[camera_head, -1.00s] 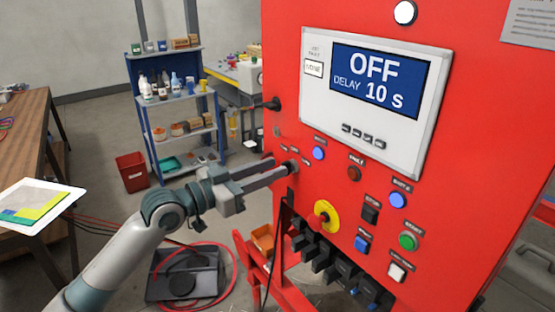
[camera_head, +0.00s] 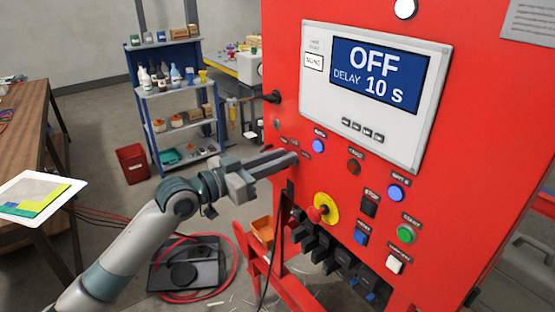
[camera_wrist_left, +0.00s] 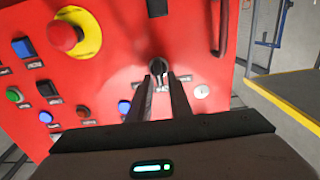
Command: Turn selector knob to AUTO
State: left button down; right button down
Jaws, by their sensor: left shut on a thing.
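The black selector knob (camera_wrist_left: 156,67) sits on the red panel, between my left gripper's fingertips in the left wrist view. My left gripper (camera_head: 294,160) reaches the panel's left side in the head view, and its fingers hide the knob there. It also shows in the left wrist view (camera_wrist_left: 160,80), shut on the knob. Small labels surround the knob, but their words are too small to read. The display (camera_head: 376,77) on the red cabinet (camera_head: 460,130) reads OFF, DELAY 10 s. My right gripper is not in view.
A red-and-yellow emergency stop (camera_head: 322,209) and several buttons, including a green one (camera_head: 406,234), lie right of and below the gripper. A black handle (camera_head: 272,97) sticks out at the cabinet's left edge. A blue shelf (camera_head: 170,90) and wooden table (camera_head: 30,130) stand behind.

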pick_arm(q)
jog(key=shift+s+d+f+m+b, duration=0.15)
jog(key=shift+m+b, duration=0.9)
jog(key=shift+m, duration=0.6)
jog(key=shift+s+d+f+m+b, duration=0.15)
jog(key=shift+m+b, duration=0.95)
jog(key=shift+m, duration=0.6)
jog(key=shift+s+m+b, duration=0.15)
jog(key=shift+m+b, duration=0.9)
jog(key=shift+m, duration=0.6)
jog(key=c, duration=1.8)
grip_release()
jog(key=shift+c, duration=0.2)
jog(key=shift+s, duration=0.1)
